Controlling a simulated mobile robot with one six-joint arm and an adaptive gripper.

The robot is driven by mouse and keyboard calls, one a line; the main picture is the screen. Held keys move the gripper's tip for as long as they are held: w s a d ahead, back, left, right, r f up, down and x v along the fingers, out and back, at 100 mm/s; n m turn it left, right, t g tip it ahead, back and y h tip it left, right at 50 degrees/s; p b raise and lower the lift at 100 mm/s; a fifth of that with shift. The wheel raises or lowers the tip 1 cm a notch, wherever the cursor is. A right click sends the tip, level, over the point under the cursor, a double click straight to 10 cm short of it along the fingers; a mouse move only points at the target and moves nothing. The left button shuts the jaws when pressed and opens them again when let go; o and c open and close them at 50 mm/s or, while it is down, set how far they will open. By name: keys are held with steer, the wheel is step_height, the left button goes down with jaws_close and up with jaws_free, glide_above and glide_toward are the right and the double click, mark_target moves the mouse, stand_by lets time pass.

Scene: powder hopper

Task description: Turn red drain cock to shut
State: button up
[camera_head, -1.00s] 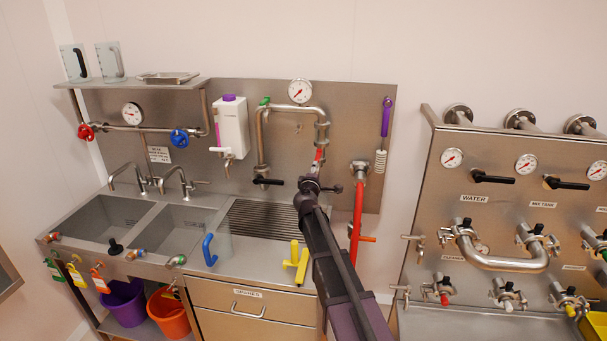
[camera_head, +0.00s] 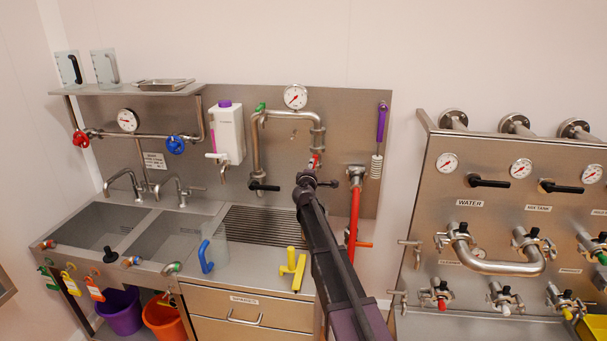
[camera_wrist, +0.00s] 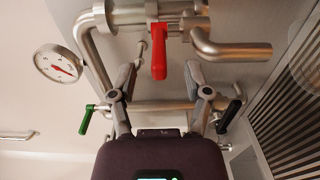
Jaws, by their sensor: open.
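The red drain cock is a red lever (camera_wrist: 159,56) on a steel valve at the top centre of the wrist view. The lever hangs across the pipe line, pointing down the picture toward my gripper. In the head view only a small red piece (camera_head: 316,160) shows below the pipe, mostly hidden by my arm. My gripper (camera_wrist: 161,80) is open and empty, with one finger either side of the lever's line. The fingertips look just short of the lever's end; I cannot tell the depth between them.
A green lever (camera_wrist: 86,119) and a black lever (camera_wrist: 229,115) sit on pipes beside the fingers. A gauge (camera_wrist: 58,64) is at left. In the head view, a red hose (camera_head: 354,220) hangs right of my arm, and a yellow handle (camera_head: 293,266) stands on the counter.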

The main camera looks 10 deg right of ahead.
steer(key=shift+x, duration=1)
steer(key=shift+c, duration=0.3)
jaws_close()
